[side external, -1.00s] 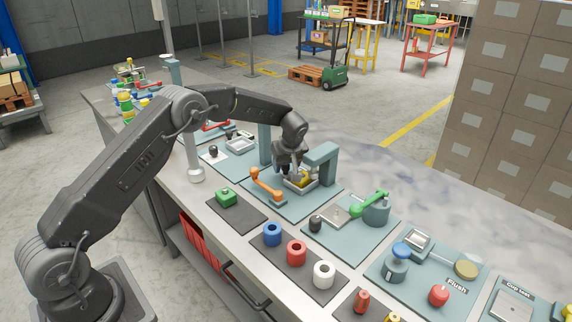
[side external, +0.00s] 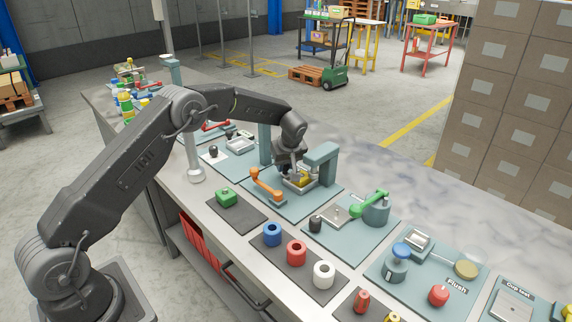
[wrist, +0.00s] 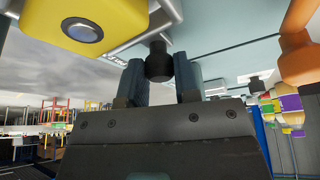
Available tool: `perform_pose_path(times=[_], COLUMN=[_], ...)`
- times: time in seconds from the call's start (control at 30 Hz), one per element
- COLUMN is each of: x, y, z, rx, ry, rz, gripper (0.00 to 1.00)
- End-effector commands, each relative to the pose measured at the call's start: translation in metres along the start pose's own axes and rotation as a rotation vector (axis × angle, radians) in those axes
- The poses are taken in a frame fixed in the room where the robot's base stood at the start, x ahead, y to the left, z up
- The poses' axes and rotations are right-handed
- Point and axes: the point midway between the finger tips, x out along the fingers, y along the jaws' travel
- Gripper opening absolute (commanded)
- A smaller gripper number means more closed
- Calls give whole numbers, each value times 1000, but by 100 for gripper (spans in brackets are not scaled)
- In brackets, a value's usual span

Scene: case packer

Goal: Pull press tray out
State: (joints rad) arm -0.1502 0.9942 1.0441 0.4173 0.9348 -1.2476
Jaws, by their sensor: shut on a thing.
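The press tray (side external: 301,190) is a shallow metal tray on a teal base plate, under the teal press frame (side external: 322,160). A yellow block (side external: 304,178) lies in it; the block shows at the top left of the wrist view (wrist: 85,22) with a round dark inset. A black knob (wrist: 159,66) at the tray's edge stands between my fingers in the wrist view. My gripper (wrist: 160,78) is shut on this knob. In the side view my gripper (side external: 296,170) is at the tray's left edge, and the knob is hidden.
An orange lever (side external: 265,185) stands close in front of the tray, left of it. A teal post (side external: 265,145) rises behind my gripper's left. A green block (side external: 226,197) lies on a dark mat. Another station with a green lever (side external: 370,203) is to the right.

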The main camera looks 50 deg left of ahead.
Motion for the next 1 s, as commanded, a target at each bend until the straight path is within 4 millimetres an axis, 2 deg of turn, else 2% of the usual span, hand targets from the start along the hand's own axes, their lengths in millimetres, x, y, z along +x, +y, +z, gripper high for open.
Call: perform_pose_path(times=[0.2,0.5,0.53,0.77,1.0], x=[13,15,15,15,14], y=[-14,-17,-17,-16,-16], z=[-30,-37,-37,-36,-35], rx=[-6,-3,-4,-3,-2], ry=[1,4,5,3,2], rz=[-1,-1,-1,-2,-2], gripper=[0,0,31,53,54])
